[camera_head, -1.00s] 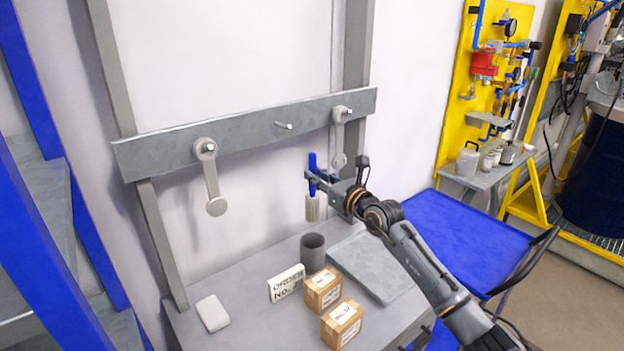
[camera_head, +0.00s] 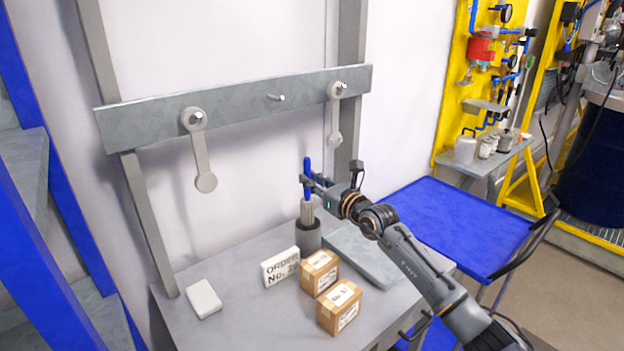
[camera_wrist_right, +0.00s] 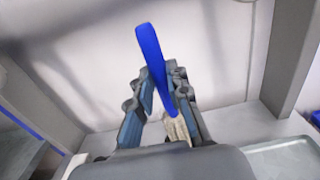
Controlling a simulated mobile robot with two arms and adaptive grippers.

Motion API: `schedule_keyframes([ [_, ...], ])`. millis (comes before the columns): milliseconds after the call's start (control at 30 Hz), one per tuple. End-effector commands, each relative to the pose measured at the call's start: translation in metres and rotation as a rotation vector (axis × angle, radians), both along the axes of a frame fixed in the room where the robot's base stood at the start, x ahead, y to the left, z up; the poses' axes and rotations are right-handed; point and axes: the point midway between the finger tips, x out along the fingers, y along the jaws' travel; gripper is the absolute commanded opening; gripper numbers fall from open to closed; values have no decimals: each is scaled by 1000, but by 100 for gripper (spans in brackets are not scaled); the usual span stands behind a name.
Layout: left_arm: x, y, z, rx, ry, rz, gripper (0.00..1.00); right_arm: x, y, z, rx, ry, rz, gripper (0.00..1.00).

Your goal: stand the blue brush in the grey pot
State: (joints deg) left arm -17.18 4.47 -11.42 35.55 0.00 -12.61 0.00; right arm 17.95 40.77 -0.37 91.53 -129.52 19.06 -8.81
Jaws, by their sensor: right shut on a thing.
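The blue brush (camera_head: 307,211) is upright, its blue handle at the top and its pale bristles pointing down. My right gripper (camera_head: 308,183) is shut on the blue handle. The grey pot (camera_head: 308,238) stands on the grey table below it. The lower bristles overlap the pot's mouth; how deep they reach inside cannot be told. In the right wrist view the blue handle (camera_wrist_right: 152,55) leans slightly between the fingers (camera_wrist_right: 160,92), with the bristles (camera_wrist_right: 177,130) below; the pot is hidden there. My left gripper is not in view.
Two cardboard boxes (camera_head: 320,272) and a white order sign (camera_head: 280,267) stand in front of the pot. A grey tray (camera_head: 362,256) lies to its right, a white block (camera_head: 204,299) to the left. A rail with hooks (camera_head: 240,104) runs behind, above the table.

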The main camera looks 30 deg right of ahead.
Motion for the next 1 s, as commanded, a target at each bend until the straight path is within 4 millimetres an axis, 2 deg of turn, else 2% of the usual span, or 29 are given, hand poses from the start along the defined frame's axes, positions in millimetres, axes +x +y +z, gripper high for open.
schedule_keyframes([
  [33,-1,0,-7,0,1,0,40,0,0,-8,1,0,0,0],
  [600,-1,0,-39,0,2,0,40,0,0,-51,1,0,-1,0],
  [1000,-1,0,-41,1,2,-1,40,0,0,-55,0,-1,0,0],
])
